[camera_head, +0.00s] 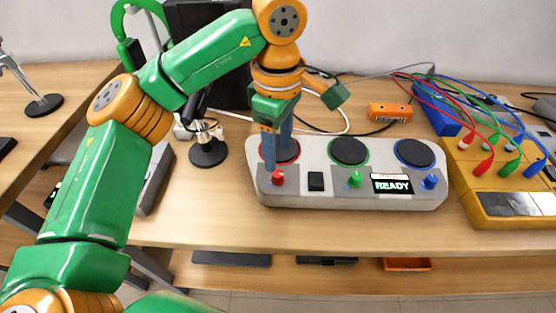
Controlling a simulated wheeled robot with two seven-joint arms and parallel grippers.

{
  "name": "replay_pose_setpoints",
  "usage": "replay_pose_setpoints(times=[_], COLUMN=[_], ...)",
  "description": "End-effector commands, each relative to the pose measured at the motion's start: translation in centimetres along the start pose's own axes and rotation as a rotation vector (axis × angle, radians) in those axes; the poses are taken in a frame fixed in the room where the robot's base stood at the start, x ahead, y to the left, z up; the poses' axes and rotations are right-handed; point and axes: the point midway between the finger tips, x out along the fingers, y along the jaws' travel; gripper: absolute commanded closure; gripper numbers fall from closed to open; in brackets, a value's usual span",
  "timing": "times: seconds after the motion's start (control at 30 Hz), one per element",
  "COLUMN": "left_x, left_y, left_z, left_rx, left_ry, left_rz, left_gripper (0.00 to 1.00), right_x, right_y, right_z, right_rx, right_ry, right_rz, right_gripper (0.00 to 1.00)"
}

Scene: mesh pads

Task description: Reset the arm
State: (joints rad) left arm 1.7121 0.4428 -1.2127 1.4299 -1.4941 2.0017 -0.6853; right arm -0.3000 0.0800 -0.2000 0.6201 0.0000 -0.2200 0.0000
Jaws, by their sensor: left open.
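My left arm, green and orange, comes in from the left and bends down at the wrist. My left gripper (277,160) points down over the left end of a grey console (318,190). Its blue-grey fingers are apart, with nothing seen between them. They partly hide the red-ringed mesh pad (290,154), and one fingertip is close to the red knob (278,178); I cannot tell whether they touch. The green-ringed pad (348,151) and blue-ringed pad (414,153) are uncovered. The console's display (392,184) reads READY. My right gripper is out of view.
A yellow box (485,205) with red, green and blue leads stands at the right. An orange meter (390,112) lies behind the console. A round black-based stand (208,152) is left of it. The wooden table's front strip (330,232) is clear.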

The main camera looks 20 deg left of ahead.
Motion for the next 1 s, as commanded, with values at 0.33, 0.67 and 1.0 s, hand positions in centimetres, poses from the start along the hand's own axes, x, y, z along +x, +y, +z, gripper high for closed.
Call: replay_pose_setpoints(times=[0.33, 0.67, 1.0], left_x=[-0.7, -4.9, -9.8], left_y=[0.0, 0.0, 0.0], left_z=[0.0, 0.0, 0.0], left_rx=[0.001, 0.001, 0.001], left_ry=[0.000, 0.000, 0.000], left_rz=[0.000, 0.000, 0.000], left_gripper=[0.41, 0.41, 0.41], right_x=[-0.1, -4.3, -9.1], right_y=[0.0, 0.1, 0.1], right_z=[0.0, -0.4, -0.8], right_rx=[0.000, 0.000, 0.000], right_ry=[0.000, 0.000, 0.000], right_rz=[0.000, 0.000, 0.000], right_gripper=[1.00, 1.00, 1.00])
